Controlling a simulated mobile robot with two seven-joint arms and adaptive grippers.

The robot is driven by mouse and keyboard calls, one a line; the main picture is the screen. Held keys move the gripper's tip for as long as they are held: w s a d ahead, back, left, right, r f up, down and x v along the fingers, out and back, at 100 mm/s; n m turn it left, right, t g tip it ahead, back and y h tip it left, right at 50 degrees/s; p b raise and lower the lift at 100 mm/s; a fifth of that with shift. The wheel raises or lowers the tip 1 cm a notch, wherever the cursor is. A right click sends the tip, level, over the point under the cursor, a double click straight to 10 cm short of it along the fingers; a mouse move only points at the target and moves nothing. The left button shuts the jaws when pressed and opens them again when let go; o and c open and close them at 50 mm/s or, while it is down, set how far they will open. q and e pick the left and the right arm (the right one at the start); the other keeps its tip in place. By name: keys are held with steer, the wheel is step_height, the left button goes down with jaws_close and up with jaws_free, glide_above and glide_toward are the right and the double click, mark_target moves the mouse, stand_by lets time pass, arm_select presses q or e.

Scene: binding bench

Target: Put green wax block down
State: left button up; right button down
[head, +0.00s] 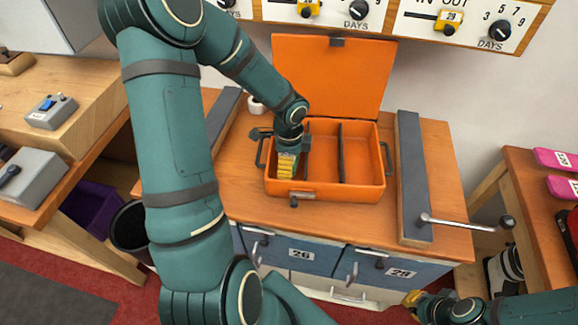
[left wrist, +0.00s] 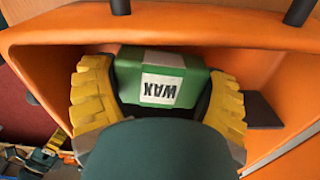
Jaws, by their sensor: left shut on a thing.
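The green wax block (left wrist: 136,77), with a white label reading WAX upside down, sits between the yellow fingers of my left gripper (left wrist: 158,98) in the left wrist view. That gripper is shut on it. In the head view my left gripper (head: 287,164) reaches down into the left compartment of the open orange box (head: 330,193). The block is hidden there, and I cannot tell whether it touches the box floor. My right gripper (head: 413,299) is low at the right, outside the box, and its opening is unclear.
The box's raised lid (head: 330,75) stands behind it. Dark dividers (head: 341,150) split the box; the compartments to the right look empty.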

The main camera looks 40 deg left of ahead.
arm_select(q)
step_height(320, 180, down, 2)
steer(key=shift+r, duration=0.1)
steer(key=o, duration=1)
steer(key=shift+o, duration=0.2)
step_height(320, 180, up, 12)
steer(key=p, duration=0.3)
